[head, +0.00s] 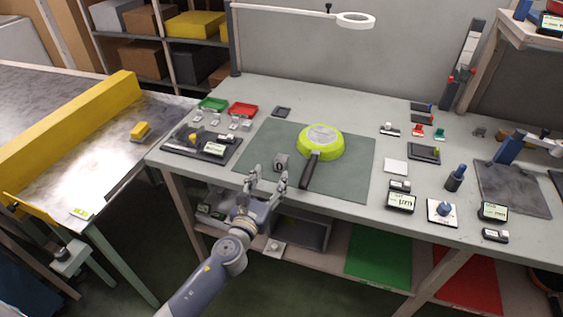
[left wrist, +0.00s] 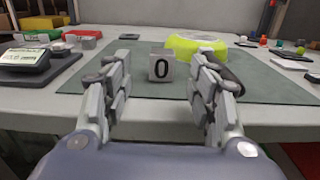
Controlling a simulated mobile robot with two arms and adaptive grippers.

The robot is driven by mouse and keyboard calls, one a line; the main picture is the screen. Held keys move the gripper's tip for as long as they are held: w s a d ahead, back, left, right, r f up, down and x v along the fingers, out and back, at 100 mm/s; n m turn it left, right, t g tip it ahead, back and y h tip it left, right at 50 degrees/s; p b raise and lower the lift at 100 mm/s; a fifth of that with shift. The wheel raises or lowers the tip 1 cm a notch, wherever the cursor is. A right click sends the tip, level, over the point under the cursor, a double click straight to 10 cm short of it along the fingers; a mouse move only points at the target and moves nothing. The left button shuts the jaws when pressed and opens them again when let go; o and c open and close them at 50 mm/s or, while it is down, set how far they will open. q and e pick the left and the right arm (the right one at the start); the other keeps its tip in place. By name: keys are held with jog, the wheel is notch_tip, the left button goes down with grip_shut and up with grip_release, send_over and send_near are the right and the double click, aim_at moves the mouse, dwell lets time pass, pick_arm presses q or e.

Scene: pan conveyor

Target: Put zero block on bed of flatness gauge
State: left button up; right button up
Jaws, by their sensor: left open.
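The zero block (head: 281,161), a small grey cube, stands on the grey-green mat (head: 348,177) left of the pan's handle. In the left wrist view the block (left wrist: 161,68) faces me with a black 0. My left gripper (head: 267,176) is open and empty at the mat's front edge. Its fingers (left wrist: 160,88) frame the block from the near side, apart from it. A dark device with a flat base and display (head: 202,146) sits left of the mat; it may be the flatness gauge, but I cannot be sure. My right gripper is not in view.
A lime-green pan (head: 321,143) lies on the mat, its dark handle (head: 310,171) toward me. Green (head: 212,104) and red (head: 243,110) trays stand behind. Displays (head: 400,202) and a dark plate (head: 512,190) are at right. A yellow-railed conveyor (head: 75,130) is at left.

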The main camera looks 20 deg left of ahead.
aim_at(280, 161)
pick_arm(q)
jog(key=w, duration=0.2)
jog(key=shift+w, duration=0.4)
jog(key=shift+w+d+r, duration=0.1)
jog(key=shift+w, duration=0.25)
jog(key=w, duration=0.4)
jog(key=shift+w+d, duration=0.2)
jog(key=shift+w, duration=0.05)
jog(key=c, duration=1.2)
jog(key=shift+r, duration=0.15)
grip_shut()
